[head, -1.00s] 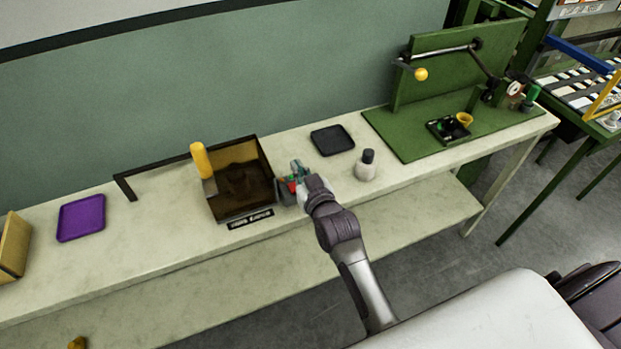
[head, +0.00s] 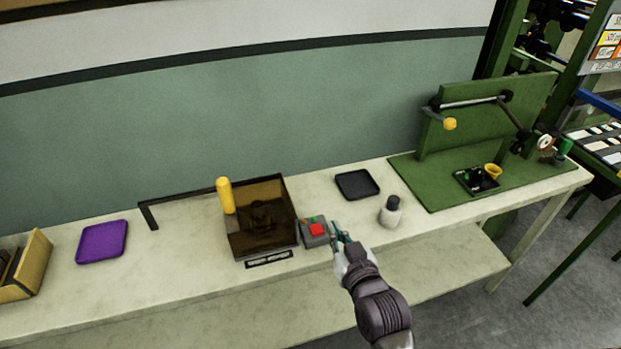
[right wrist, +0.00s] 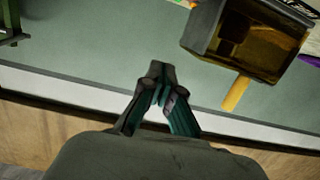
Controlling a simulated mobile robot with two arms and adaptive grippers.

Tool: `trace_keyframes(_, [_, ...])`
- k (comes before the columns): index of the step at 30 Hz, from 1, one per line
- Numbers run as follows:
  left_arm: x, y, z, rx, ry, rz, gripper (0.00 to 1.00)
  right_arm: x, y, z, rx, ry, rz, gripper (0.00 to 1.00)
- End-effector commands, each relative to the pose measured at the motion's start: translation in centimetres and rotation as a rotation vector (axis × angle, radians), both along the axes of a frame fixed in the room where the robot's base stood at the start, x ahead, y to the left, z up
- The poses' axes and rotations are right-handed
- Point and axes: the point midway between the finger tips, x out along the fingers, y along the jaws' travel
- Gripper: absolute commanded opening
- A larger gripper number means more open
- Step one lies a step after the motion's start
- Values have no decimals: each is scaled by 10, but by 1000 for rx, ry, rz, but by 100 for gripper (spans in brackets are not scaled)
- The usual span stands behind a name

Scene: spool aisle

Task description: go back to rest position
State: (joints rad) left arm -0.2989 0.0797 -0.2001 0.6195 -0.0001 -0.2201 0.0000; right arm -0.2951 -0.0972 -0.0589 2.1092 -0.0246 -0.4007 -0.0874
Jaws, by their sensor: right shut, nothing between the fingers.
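My right gripper (head: 340,232) is shut and empty, just right of and close to a grey box with a red button (head: 317,230) on the bench. In the right wrist view its fingers (right wrist: 160,75) are together with nothing between them. An amber-walled bin (head: 290,212) with a yellow upright handle (head: 226,195) stands left of the button box. The bin also shows at the upper right of the right wrist view (right wrist: 205,30). My left gripper is in neither view.
On the pale bench (head: 190,270) lie a purple tray (head: 102,241) and a black tray (head: 357,184). A small bottle (head: 390,213) stands right of my gripper. A green board fixture (head: 440,185) is at the right, a yellow box (head: 35,265) at the left.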

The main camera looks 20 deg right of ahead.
Motion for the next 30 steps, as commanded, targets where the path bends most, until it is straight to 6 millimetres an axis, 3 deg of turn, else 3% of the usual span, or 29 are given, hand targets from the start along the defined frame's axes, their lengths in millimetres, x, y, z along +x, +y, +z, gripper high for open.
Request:
trace_keyframes(5, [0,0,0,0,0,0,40,-4,0,-5,-3,27,4,0])
trace_keyframes(8, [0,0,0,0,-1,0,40,-20,-1,-22,-15,137,21,0])
trace_keyframes(12, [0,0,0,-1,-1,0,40,-67,-4,-60,-43,401,56,0])
trace_keyframes(18, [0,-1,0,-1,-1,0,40,-131,-10,-90,-79,693,81,0])
trace_keyframes(30, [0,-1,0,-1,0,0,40,-239,-24,-108,-144,1102,99,0])
